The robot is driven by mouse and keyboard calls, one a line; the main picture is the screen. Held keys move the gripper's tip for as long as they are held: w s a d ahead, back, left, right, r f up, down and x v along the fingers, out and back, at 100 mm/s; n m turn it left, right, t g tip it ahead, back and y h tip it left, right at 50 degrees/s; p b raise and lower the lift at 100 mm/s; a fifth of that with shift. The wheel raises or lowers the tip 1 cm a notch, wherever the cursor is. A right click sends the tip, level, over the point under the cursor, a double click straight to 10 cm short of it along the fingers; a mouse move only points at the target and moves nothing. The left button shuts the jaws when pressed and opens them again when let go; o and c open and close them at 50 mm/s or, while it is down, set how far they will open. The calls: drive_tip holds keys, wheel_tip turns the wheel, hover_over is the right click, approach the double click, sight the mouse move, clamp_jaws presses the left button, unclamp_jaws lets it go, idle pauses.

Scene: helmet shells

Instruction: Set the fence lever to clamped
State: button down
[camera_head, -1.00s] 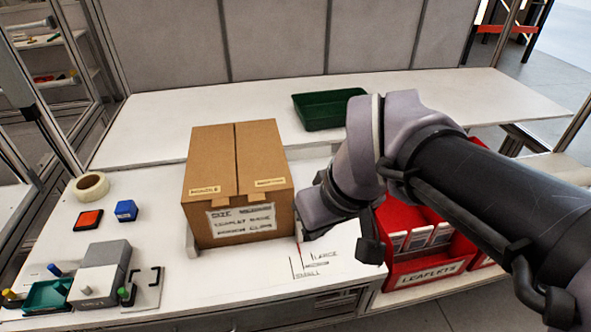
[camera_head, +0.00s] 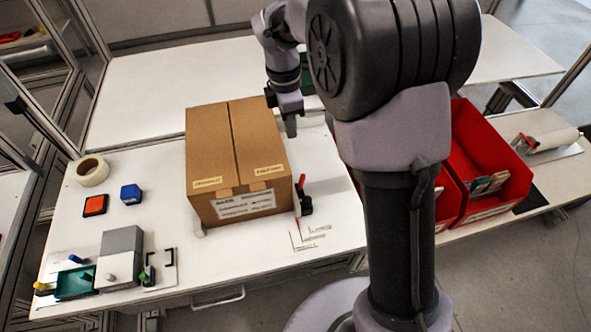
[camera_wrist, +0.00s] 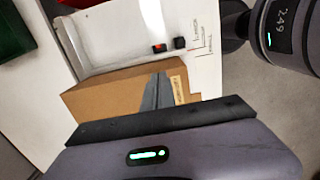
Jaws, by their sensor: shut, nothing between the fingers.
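The fence lever (camera_head: 300,184) is a small red handle on a black base, just right of the cardboard box's front right corner. It also shows in the wrist view (camera_wrist: 158,47), with a black block beside it; its exact setting is hard to tell. A pale fence rail (camera_wrist: 152,20) runs near it in the wrist view. My gripper (camera_head: 290,132) is shut and empty, pointing down beyond the box's back right corner, behind the lever and apart from it. Its grey fingers (camera_wrist: 155,93) overlap the box in the wrist view.
The cardboard box (camera_head: 235,160) stands left of the lever. Size marks (camera_head: 308,237) are printed in front of it. Red bins (camera_head: 482,160) stand at right, partly behind my arm. A green tray (camera_wrist: 12,30) lies behind. Tape, pads and a grey block fixture (camera_head: 121,255) occupy the left.

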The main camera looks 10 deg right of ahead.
drive_tip(key=b, duration=0.7)
hover_over(301, 183)
drive_tip(key=a, duration=0.1)
drive_tip(key=f, duration=1.8)
drive_tip(key=shift+w+a+f, duration=0.15)
drive_tip(key=shift+w+f, duration=0.15)
drive_tip(key=shift+w, duration=0.1)
